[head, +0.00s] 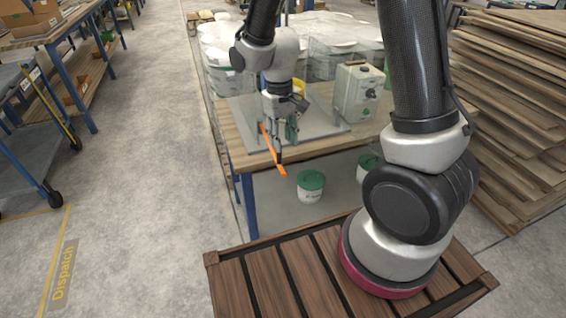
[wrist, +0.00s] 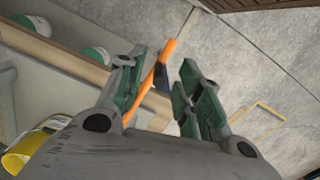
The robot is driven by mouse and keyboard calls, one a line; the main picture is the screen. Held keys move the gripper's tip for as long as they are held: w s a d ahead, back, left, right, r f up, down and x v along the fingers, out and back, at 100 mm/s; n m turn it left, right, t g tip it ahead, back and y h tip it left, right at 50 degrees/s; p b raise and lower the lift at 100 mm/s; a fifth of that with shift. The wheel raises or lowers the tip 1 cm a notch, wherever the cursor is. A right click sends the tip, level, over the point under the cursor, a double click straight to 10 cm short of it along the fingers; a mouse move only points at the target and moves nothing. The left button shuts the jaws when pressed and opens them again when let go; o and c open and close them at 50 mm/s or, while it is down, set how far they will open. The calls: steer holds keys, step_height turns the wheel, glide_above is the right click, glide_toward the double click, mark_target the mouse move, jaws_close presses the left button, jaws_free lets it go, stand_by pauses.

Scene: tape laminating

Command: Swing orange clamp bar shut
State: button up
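The orange clamp bar (head: 274,155) slants over the front left part of the workbench in the head view, its near end sticking out past the bench edge. My gripper (head: 285,146) is right beside it, fingers pointing down. In the wrist view, the two green fingers of my gripper (wrist: 166,75) are spread apart with a gap between them. The orange bar (wrist: 150,78) runs close by the left finger, which hides part of it. I cannot tell whether they touch. The bar's hinge is hidden.
The workbench (head: 240,135) carries a grey plate (head: 325,128) and a grey-green box-shaped machine (head: 355,92). White tubs with green lids, one a tub (head: 311,187), stand on the lower shelf. Stacked wood sheets (head: 510,100) are at right.

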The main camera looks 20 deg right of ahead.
mark_target(279, 162)
steer(key=shift+w+a+r+t, duration=0.1)
steer(key=shift+w+a+t, duration=0.25)
steer(key=shift+w, duration=0.3)
steer(key=shift+w+f+m, duration=0.15)
steer(key=shift+f+m, duration=0.05)
steer(key=shift+m, duration=0.1)
step_height(279, 162, down, 7)
steer(key=shift+f, duration=0.2)
jaws_close()
